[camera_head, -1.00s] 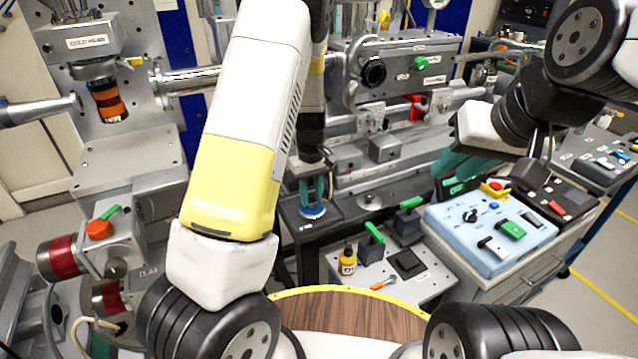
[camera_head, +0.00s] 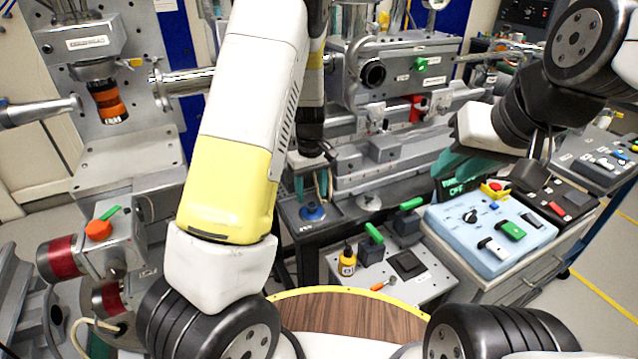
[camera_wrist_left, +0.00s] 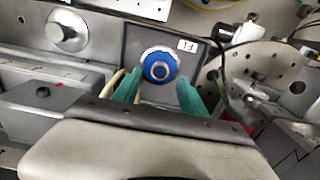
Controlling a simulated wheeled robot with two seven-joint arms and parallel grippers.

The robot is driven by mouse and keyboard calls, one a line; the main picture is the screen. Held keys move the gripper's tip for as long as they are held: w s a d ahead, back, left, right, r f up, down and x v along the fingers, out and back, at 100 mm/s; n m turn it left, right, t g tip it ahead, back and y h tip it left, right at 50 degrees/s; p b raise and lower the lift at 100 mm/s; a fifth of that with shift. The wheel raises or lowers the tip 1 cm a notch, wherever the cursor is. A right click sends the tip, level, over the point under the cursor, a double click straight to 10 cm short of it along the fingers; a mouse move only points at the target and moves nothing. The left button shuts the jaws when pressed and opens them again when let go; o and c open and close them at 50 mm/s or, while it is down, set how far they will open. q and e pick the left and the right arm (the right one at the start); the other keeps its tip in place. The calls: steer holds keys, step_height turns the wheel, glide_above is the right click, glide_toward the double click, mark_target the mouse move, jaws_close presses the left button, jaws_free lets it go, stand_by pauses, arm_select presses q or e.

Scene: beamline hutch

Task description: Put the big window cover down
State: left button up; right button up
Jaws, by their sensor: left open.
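The window cover, a round blue cap with a pale ringed centre (camera_head: 313,213), sits on a dark plate; I take it to be the big one. It also shows in the left wrist view (camera_wrist_left: 158,72), beside a small label. My left gripper (camera_head: 312,190) is just above it, with its teal fingers spread. In the left wrist view the open fingers (camera_wrist_left: 158,92) stand on either side of the cap with gaps, and nothing is held. My right gripper (camera_head: 455,168) is by the blue control box; its fingertips are not clear.
A round silver disc (camera_head: 369,202) sits right of the cap. A small yellow bottle (camera_head: 347,262) and green-handled blocks stand on the grey panel in front. The blue control box (camera_head: 487,232) is at the right, and beamline hardware rises behind.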

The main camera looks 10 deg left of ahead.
mark_target(312, 205)
arm_select(q)
steer(key=s+r+m+t+h, duration=0.1)
steer(key=s+r, duration=0.3)
steer(key=r, duration=0.3)
steer(key=s+a+r+m+t+h, duration=0.1)
steer(key=s+r, duration=0.2)
steer(key=r, duration=0.4)
steer(key=s+r+m+t+h, duration=0.1)
steer(key=s+r, duration=0.3)
steer(key=r, duration=0.3)
steer(key=s+a+r+m+t, duration=0.1)
steer(key=s+r+m+t, duration=0.2)
steer(key=s, duration=0.9)
steer(key=shift+s+r+m+y, duration=0.4)
steer(key=shift+r+m, duration=0.3)
steer(key=shift+r, duration=0.35)
